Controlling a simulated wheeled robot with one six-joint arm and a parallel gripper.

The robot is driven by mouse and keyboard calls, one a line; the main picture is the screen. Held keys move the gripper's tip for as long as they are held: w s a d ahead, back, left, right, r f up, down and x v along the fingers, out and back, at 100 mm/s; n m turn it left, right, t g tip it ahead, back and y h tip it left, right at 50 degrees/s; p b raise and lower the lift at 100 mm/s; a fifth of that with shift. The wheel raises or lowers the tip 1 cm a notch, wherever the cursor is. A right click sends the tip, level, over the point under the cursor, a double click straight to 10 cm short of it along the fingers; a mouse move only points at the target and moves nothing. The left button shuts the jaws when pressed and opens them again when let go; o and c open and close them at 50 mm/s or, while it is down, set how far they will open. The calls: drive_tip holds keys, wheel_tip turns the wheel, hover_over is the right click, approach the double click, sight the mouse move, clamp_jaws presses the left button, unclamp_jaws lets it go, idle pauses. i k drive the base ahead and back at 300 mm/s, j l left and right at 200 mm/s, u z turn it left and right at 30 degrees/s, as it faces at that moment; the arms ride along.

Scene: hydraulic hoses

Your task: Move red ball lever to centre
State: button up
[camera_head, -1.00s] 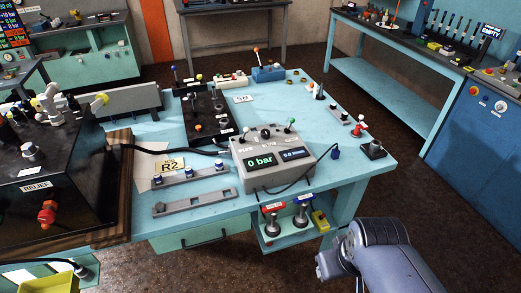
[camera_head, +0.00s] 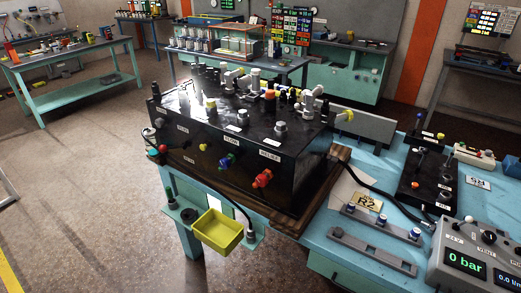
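My gripper is not in view now. I cannot tell for certain which part is the red ball lever. A small orange-red ball (camera_head: 415,184) shows on the black lever box (camera_head: 424,198) at the right, which also has a lever with a dark blue ball (camera_head: 418,116) and one with a yellow ball (camera_head: 440,135). At this size I cannot tell how the levers are tilted.
The black console stands on a wooden board on the turquoise bench. Red fittings (camera_head: 262,178) stick out of its front. A yellow bin (camera_head: 218,231) hangs below. A grey pressure box (camera_head: 470,262) reads "0 bar" at lower right. Open floor (camera_head: 90,190) lies at left.

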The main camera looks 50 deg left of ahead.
sight(163, 149)
drive_tip(key=u, duration=2.7)
